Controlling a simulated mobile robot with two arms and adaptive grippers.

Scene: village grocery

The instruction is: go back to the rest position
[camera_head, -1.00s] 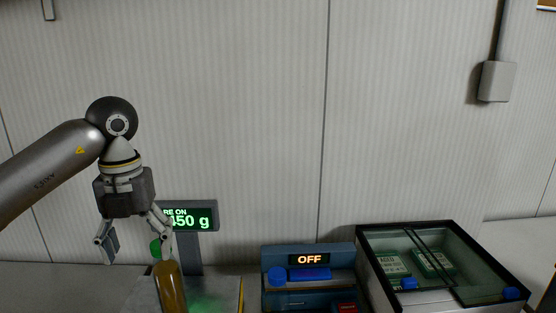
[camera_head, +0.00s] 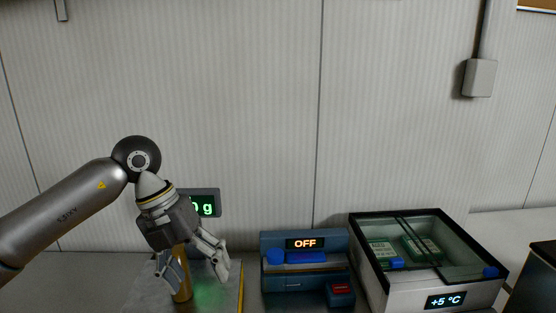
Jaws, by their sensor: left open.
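My left gripper (camera_head: 196,272) comes in from the left with its fingers spread, open and pointing down. It hangs in front of an amber bottle (camera_head: 182,287), which stands on the metal plate of a scale (camera_head: 145,288). The gripper hides the upper part of the bottle, and I cannot tell whether a finger touches it. The scale's green display (camera_head: 208,205) is partly hidden behind my gripper; only its end, reading "0 g", shows. My right gripper is not in view.
Right of the scale is a blue device (camera_head: 305,260) with an "OFF" display, and a small blue box (camera_head: 340,293) in front of it. Further right stands a glass-topped cooler (camera_head: 440,295) showing +5 °C with green packs inside. A pale panelled wall is behind.

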